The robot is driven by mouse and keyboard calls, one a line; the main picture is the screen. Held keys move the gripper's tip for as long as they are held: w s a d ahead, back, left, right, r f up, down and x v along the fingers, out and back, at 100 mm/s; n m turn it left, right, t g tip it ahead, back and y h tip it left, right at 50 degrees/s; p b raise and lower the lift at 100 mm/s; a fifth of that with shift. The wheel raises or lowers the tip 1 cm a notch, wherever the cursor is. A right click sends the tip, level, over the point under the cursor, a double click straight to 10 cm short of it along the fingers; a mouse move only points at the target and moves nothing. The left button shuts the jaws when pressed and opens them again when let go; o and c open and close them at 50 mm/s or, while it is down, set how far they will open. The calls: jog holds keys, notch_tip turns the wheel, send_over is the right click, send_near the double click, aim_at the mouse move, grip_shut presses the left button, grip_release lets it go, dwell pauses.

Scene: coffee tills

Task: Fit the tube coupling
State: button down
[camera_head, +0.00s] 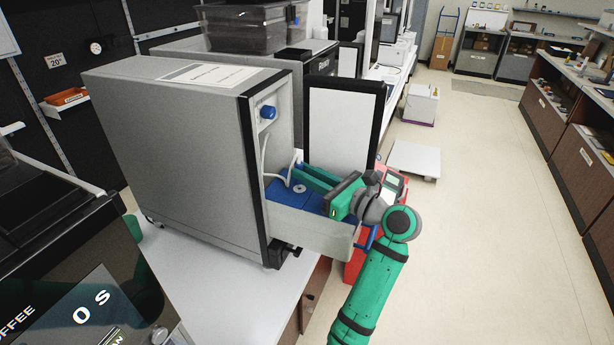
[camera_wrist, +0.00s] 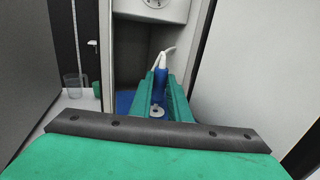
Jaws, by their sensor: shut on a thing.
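The grey cooler (camera_head: 180,160) stands open with its drawer (camera_head: 312,226) pulled out. In the drawer is a container with a blue lid (camera_head: 282,197) and a pale round port (camera_head: 299,188); the port also shows in the wrist view (camera_wrist: 157,112). My gripper (camera_head: 299,170) reaches in over the lid from the right. In the wrist view my green fingers (camera_wrist: 160,78) are shut on a blue coupling (camera_wrist: 159,86) with a white tube (camera_wrist: 164,57) rising from it. The coupling is beyond the port in that view. Its lower end is partly hidden, so its height above the lid is unclear.
The cooler's open door (camera_head: 341,125) stands behind my gripper. A blue knob (camera_head: 268,113) is on the upper inner housing. A clear cup (camera_wrist: 73,86) stands at left in the wrist view. The floor (camera_head: 480,200) at right is mostly clear.

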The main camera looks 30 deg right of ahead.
jog(key=shift+f, duration=0.75)
dwell(0.5)
jog(key=c, duration=1.6)
grip_release()
jog(key=shift+f, duration=0.1)
jog(key=shift+s, duration=0.15)
jog(key=v, duration=1)
jog(key=shift+s+d, duration=0.15)
jog(key=shift+s, duration=0.05)
jog(key=shift+r, duration=0.2)
